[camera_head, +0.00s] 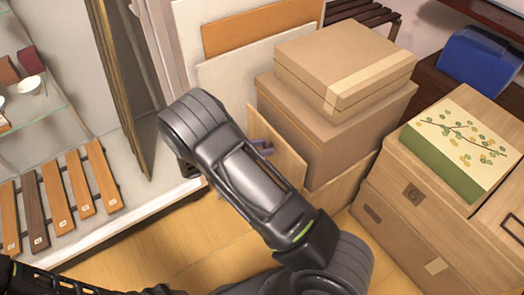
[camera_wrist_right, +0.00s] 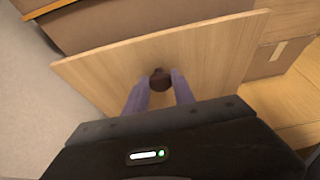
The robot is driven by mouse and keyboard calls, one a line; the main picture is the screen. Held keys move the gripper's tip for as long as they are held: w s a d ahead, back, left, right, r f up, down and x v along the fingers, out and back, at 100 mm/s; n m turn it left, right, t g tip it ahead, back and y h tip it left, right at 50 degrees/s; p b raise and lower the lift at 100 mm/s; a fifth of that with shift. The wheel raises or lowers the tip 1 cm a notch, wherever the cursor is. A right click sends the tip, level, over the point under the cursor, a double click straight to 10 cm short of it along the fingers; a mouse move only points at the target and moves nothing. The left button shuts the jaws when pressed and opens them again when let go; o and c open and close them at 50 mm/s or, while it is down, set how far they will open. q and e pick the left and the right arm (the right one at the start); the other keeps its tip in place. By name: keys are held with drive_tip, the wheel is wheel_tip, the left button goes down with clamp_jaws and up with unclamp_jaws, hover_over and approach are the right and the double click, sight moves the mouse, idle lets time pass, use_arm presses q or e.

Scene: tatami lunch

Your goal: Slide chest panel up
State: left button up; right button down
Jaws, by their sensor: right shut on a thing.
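The chest panel (camera_head: 285,155) is a thin light-wood board with a small dark round knob (camera_wrist_right: 160,80). In the head view it stands upright beside the left side of the stacked boxes, partly hidden by my right arm. It fills much of the wrist view (camera_wrist_right: 215,55). My right gripper (camera_head: 264,147) is at the panel's face, its two bluish fingers shut on the knob; they also show in the wrist view (camera_wrist_right: 159,88). The wooden chest (camera_head: 343,186) shows low beneath the boxes, mostly hidden. Part of my left arm shows at the lower left; its gripper is out of view.
Two brown boxes (camera_head: 345,60) are stacked close to the panel. Flat boards (camera_head: 240,75) lean behind them. A wooden cabinet (camera_head: 430,215) with a green floral box (camera_head: 462,140) stands at right. A glass display shelf (camera_head: 40,125) is at left. Tatami floor (camera_head: 150,240) is open in front.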

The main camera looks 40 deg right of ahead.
use_arm(q)
drive_tip(key=shift+r, duration=0.5)
use_arm(e)
drive_tip(key=shift+r, duration=0.8)
drive_tip(key=c, duration=1.1)
unclamp_jaws()
drive_tip(key=shift+f, duration=0.1)
drive_tip(key=shift+a, duration=0.1)
use_arm(q)
drive_tip(key=shift+r+p, duration=0.2)
drive_tip(key=shift+p, duration=0.2)
use_arm(e)
drive_tip(key=v, duration=0.7)
drive_tip(key=shift+a, duration=0.3)
